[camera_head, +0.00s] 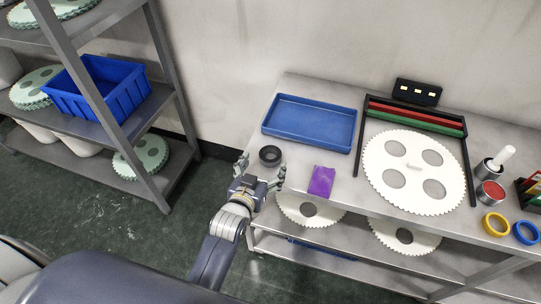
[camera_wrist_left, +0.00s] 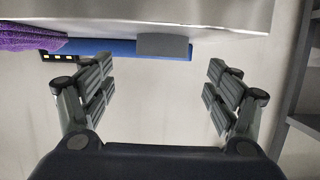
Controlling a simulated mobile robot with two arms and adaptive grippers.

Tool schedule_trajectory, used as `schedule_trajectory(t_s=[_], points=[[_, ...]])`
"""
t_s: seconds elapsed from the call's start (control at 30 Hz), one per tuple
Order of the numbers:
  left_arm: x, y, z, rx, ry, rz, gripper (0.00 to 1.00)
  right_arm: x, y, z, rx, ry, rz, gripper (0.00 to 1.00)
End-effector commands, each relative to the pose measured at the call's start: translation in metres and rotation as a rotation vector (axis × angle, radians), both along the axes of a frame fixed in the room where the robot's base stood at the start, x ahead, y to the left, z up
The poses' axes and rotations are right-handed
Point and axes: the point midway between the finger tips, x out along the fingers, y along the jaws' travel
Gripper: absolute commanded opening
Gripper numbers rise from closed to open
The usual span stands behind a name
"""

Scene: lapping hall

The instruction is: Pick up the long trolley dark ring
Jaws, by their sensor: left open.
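The dark ring (camera_head: 270,155) lies on the left end of the long metal trolley (camera_head: 290,97), near its edge. It also shows in the left wrist view as a dark grey block (camera_wrist_left: 163,45), ahead of the fingers and between their lines. My left gripper (camera_head: 261,170) is open at the trolley's left end, just on the near side of the ring, with one finger to each side. Its spread, empty fingers also show in the left wrist view (camera_wrist_left: 160,78). My right gripper is not in view.
A blue tray (camera_head: 308,141) lies behind the ring and a purple cloth (camera_head: 321,182) to its right. A large white toothed disc (camera_head: 414,199), a red tin (camera_head: 489,193) and yellow (camera_head: 496,224) and blue (camera_head: 526,232) rings are farther right. A shelf rack (camera_head: 165,97) stands left.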

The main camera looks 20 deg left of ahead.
Motion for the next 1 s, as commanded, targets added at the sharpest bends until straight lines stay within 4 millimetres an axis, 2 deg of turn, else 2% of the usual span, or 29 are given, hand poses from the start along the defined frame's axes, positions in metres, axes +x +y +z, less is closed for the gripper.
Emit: schedule_trajectory(t_s=[0.47,0.77,0.8,1.0], points=[[0.045,0.001,-0.018,-0.001,0.001,-0.001,0.81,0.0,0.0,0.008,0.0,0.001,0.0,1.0],[0.049,0.0,-0.02,-0.001,0.001,0.0,0.81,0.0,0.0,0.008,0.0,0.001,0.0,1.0],[0.049,0.0,-0.02,-0.001,0.001,-0.001,0.79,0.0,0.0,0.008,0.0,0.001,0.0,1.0],[0.049,0.0,-0.02,-0.001,0.001,-0.001,0.34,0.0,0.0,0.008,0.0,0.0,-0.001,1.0]])
